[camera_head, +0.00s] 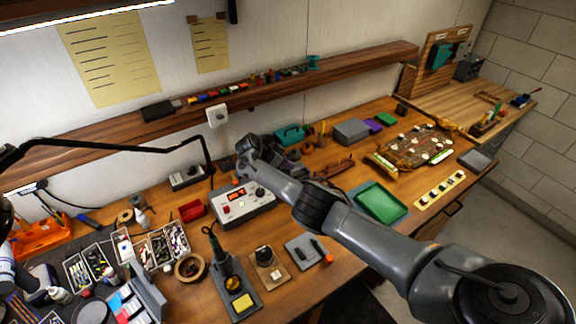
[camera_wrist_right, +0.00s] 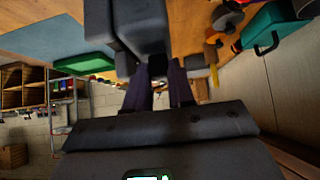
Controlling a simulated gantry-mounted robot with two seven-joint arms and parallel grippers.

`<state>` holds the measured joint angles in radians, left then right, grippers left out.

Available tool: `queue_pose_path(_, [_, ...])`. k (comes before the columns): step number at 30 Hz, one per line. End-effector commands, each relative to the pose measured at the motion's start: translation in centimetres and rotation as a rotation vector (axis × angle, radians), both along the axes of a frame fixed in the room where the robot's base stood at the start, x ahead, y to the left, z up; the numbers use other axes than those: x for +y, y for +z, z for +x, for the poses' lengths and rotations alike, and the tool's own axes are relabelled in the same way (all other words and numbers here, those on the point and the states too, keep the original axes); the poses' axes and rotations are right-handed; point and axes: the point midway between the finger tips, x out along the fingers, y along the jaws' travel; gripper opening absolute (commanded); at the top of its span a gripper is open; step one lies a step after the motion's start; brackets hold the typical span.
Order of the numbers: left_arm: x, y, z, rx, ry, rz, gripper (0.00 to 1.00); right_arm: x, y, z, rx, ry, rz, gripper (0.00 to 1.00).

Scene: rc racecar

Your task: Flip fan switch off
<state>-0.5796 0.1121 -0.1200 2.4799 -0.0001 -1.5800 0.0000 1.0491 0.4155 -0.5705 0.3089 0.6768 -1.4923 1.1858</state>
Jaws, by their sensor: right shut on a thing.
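My right arm reaches from the lower right across the bench in the head view. Its gripper (camera_head: 285,150) is towards the back of the bench, with its fingertips hard to make out there. In the right wrist view the dark fingers of my right gripper (camera_wrist_right: 166,72) are close together at a dark grey, blocky thing (camera_wrist_right: 140,35). They are shut on it, but I cannot tell what it is. I cannot pick out the fan switch with certainty; the area around the fingertips is partly hidden. My left gripper is not in view.
A power supply with a red display (camera_head: 243,203) stands left of my right arm. A teal box (camera_head: 290,133) is at the back; it also shows in the right wrist view (camera_wrist_right: 277,28). A green tray (camera_head: 381,202) lies right of the arm. A wooden shelf (camera_head: 370,62) runs along the wall.

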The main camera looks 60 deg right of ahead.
Motion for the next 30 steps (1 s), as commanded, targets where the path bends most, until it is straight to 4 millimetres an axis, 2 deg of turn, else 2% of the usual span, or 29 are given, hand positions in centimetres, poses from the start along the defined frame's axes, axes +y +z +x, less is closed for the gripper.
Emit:
queue_pose_path(6, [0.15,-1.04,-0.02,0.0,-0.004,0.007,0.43,0.22,-0.17,0.18,0.021,0.001,-0.056,0.0])
queue_pose_path(20, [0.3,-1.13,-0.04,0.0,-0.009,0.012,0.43,0.28,-0.16,0.15,0.029,0.001,-0.069,0.0])
queue_pose_path(21, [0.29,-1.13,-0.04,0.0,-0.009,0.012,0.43,0.28,-0.16,0.15,0.029,0.001,-0.069,0.25])
queue_pose_path(23, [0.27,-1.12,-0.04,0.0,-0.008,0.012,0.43,0.28,-0.17,0.14,0.03,0.001,-0.069,0.34])
queue_pose_path(30, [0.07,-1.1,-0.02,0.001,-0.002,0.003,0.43,0.28,-0.17,0.12,0.03,0.001,-0.068,0.34])
